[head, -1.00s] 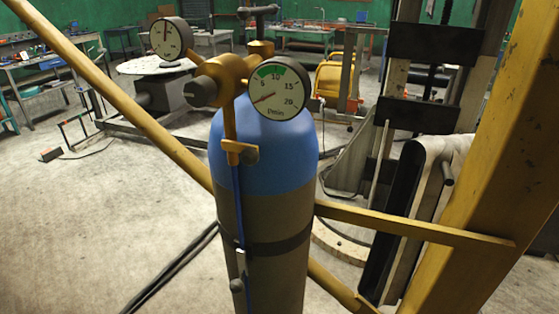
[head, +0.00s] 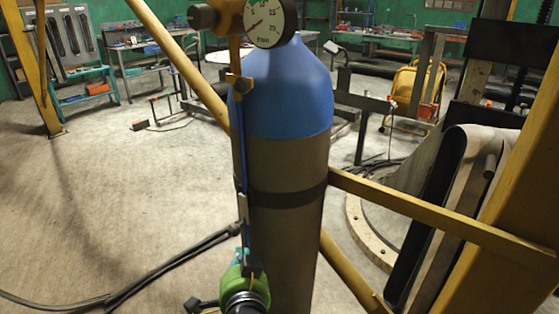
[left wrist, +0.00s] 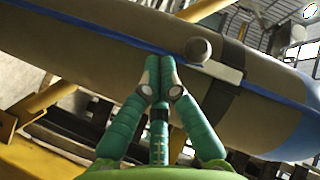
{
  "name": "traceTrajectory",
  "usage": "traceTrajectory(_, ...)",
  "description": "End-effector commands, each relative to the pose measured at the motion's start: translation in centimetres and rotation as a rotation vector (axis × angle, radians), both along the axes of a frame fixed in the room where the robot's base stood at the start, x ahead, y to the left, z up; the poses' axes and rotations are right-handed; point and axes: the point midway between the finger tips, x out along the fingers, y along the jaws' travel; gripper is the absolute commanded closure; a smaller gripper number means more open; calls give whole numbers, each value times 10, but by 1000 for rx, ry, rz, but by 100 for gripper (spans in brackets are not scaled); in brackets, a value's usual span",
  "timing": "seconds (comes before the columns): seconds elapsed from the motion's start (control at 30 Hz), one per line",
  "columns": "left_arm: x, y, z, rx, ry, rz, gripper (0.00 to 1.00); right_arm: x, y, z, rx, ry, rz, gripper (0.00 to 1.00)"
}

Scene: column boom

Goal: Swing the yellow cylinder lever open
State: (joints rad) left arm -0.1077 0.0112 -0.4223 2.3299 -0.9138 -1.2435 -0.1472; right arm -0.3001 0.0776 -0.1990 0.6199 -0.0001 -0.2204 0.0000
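The gas cylinder (head: 285,160) stands upright, blue on top and grey-brown below, with a dark strap around it. A brass-yellow fitting (head: 238,82) sits high on its front, with a blue line running down from it. Lower on that line is a small pale bar (left wrist: 222,71) with a round grey knob (left wrist: 198,50). I cannot tell which part is the yellow lever. My left gripper (head: 244,255) is at the cylinder's lower front, just below the bar. In the left wrist view its green fingertips (left wrist: 158,62) are together, beside the knob, with nothing visible between them. My right gripper is out of view.
A pressure gauge (head: 270,20) tops the cylinder. A yellow bar (head: 430,215) runs from the cylinder to a thick yellow post (head: 510,200) at the right. A diagonal yellow pole (head: 180,65) passes behind. Black cables (head: 165,270) lie on otherwise open floor at the left.

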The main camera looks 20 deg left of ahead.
Motion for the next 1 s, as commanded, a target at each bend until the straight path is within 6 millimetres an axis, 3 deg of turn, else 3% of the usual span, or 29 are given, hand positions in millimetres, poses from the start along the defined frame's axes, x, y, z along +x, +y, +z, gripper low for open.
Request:
traceTrajectory(0.03, -3, 4, 16, 4, -42, 19, 100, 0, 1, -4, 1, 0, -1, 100)
traceTrajectory(0.27, 17, -20, 125, 273, -317, 42, 100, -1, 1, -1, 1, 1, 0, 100)
traceTrajectory(0.4, 8, -42, 198, 454, -502, 85, 100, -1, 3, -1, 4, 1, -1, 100)
traceTrajectory(0.53, -8, -63, 250, 594, -637, 130, 100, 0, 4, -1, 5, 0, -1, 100)
traceTrajectory(0.7, -22, -77, 281, 686, -721, 167, 100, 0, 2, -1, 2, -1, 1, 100)
traceTrajectory(1.0, -25, -79, 285, 701, -732, 174, 100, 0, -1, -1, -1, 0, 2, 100)
